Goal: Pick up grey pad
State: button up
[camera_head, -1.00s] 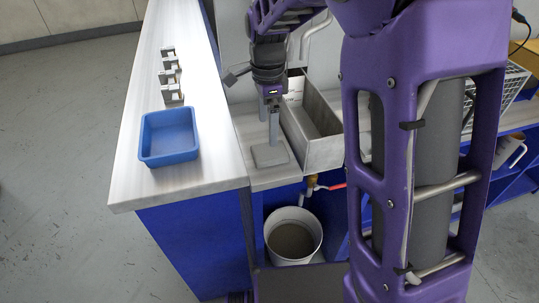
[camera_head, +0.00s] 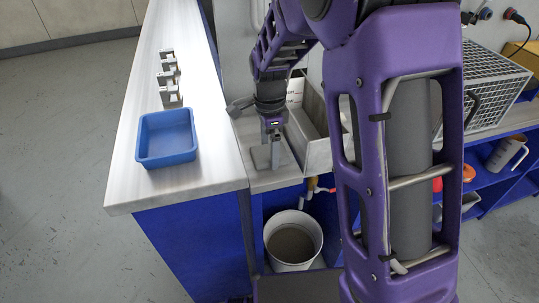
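The grey pad (camera_head: 262,157) lies flat on the light ledge between the counter and the metal box. My gripper (camera_head: 274,160) points straight down over the pad, with its fingers at or just above the pad's right part. The fingers cover part of the pad. I cannot tell whether they touch it, or whether they are apart or closed.
A blue tray (camera_head: 167,160) stands on the white counter (camera_head: 128,196), with several small metal blocks (camera_head: 170,97) behind it. An open metal box (camera_head: 317,152) is close on the gripper's right. A white bucket (camera_head: 293,263) stands below. A wire basket (camera_head: 497,88) is at right.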

jog(key=c, duration=0.9)
notch_tip(320, 180, up, 10)
jog(key=p, duration=0.1)
jog(key=shift+p, duration=0.4)
jog(key=o, duration=0.8)
jog(key=c, duration=0.6)
jog(key=shift+c, duration=0.2)
